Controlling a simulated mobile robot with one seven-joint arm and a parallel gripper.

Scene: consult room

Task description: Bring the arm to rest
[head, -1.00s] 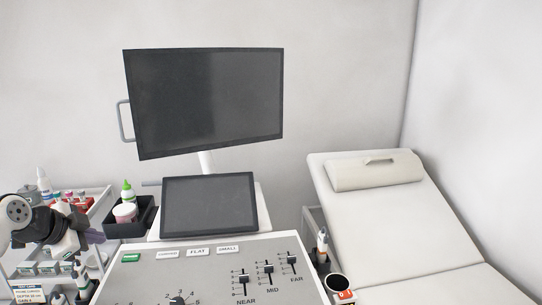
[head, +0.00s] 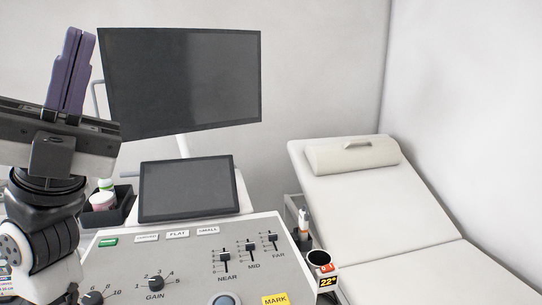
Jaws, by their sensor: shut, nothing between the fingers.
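My gripper (head: 77,35) is at the upper left of the head view, at the end of my dark arm. Its purple fingers point up and lie together, with nothing held between them. My wrist and forearm hide much of the left side of the scene.
A console panel (head: 190,262) with sliders and knobs fills the bottom middle, below a small screen (head: 187,189). A dark bin (head: 122,207) with bottles stands close to my arm. An exam couch (head: 390,205) is at the right. The wall space above the couch is clear.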

